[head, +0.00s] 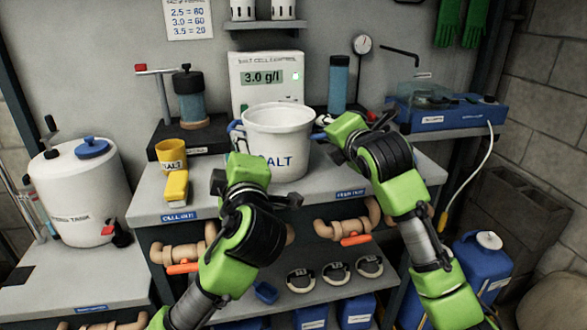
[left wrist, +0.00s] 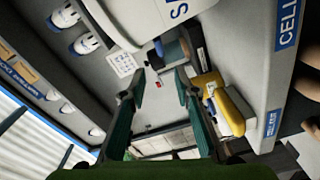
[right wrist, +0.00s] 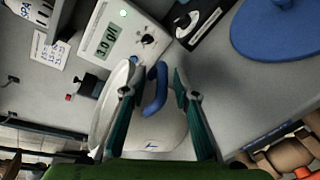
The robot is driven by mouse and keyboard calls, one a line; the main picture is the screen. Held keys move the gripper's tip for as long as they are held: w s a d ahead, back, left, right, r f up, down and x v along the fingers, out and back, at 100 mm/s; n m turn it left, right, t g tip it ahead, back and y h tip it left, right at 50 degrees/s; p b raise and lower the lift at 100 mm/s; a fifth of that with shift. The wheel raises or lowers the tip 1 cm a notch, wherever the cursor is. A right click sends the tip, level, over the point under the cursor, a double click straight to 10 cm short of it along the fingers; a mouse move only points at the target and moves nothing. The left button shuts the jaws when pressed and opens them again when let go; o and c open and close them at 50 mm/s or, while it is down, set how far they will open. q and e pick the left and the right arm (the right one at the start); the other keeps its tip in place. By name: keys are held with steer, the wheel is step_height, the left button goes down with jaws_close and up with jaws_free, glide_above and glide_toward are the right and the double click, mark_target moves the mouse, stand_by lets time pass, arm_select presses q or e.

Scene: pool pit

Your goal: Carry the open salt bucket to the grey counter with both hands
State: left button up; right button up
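The white salt bucket (head: 278,133), open at the top, appears upright on the grey counter (head: 335,192) in front of the control box. A blue handle shows on each side. My left gripper (head: 238,137) is at the bucket's left side. In the left wrist view its fingers (left wrist: 160,78) are apart and empty, with the bucket (left wrist: 135,18) beyond them. My right gripper (head: 322,127) is at the right side. In the right wrist view its open fingers (right wrist: 155,78) stand either side of the blue handle (right wrist: 155,88), with gaps visible. The bucket's base is partly hidden by my left arm.
A yellow cup (head: 170,154) and yellow box-like item (head: 176,186) stand left of the bucket. The control box (head: 265,80) is close behind it. A blue case (head: 450,113) is at right. A lower surface at left holds a white tank (head: 80,190). Pipes run below the counter.

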steer(key=v, duration=1.1)
steer(key=shift+f, duration=0.1)
